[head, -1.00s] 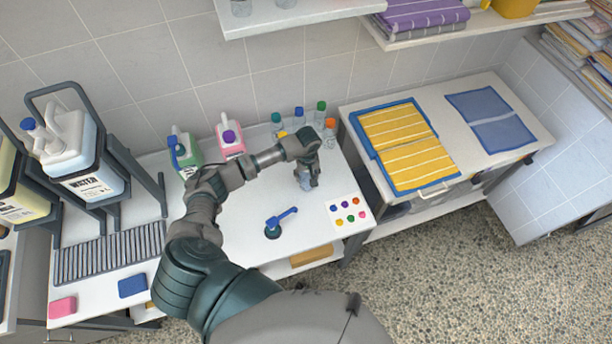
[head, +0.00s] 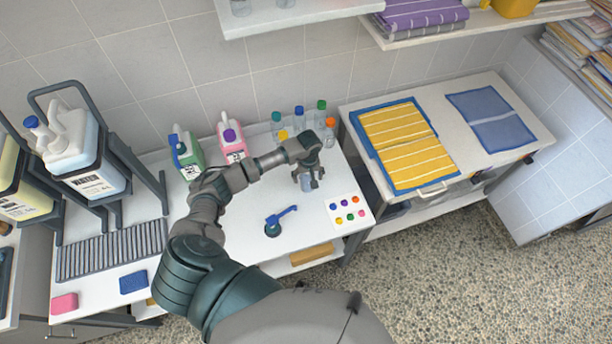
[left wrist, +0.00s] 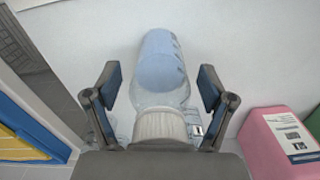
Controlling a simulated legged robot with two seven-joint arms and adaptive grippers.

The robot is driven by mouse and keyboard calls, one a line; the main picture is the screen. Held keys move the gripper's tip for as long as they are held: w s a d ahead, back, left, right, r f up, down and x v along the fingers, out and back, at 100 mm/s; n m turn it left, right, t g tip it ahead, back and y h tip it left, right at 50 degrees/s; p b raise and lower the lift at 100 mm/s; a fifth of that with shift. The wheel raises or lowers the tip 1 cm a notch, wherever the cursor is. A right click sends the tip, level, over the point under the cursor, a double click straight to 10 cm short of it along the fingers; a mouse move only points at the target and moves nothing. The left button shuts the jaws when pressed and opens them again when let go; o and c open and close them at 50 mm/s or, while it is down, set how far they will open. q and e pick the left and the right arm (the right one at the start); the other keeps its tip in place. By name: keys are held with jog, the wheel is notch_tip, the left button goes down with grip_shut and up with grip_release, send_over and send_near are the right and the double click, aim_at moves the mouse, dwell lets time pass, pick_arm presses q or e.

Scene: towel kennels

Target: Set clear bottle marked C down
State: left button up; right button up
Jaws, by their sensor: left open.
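The clear bottle (head: 307,184) stands on the white table below my left gripper (head: 309,180). In the left wrist view the bottle (left wrist: 162,70) shows a bluish body and a pale ribbed neck or cap; no letter C can be read. My left gripper (left wrist: 158,85) is open, with one finger on each side of the bottle and a gap visible at both sides. The bottle's top is hidden by the gripper in the head view. My right gripper is not in view.
Several capped bottles (head: 299,117) stand behind the gripper by the wall. A pink jug (head: 236,147) and a green jug (head: 185,156) stand to the left. A blue-handled tool (head: 281,220) and a card with coloured dots (head: 347,213) lie in front.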

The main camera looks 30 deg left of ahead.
pick_arm(q)
jog(key=r, duration=0.2)
jog(key=r+b, duration=0.1)
jog(key=r, duration=0.3)
jog(key=shift+w+d+r, duration=0.1)
jog(key=shift+d+r, duration=0.15)
jog(key=shift+r, duration=0.1)
jog(key=r, duration=0.1)
jog(key=r+b, duration=0.1)
jog(key=r, duration=0.2)
jog(key=shift+a+r, duration=0.15)
jog(key=shift+a, duration=0.25)
jog(key=shift+a+r, duration=0.1)
jog(key=shift+r, duration=0.4)
jog(key=shift+d+r, duration=0.1)
jog(key=shift+d, duration=0.3)
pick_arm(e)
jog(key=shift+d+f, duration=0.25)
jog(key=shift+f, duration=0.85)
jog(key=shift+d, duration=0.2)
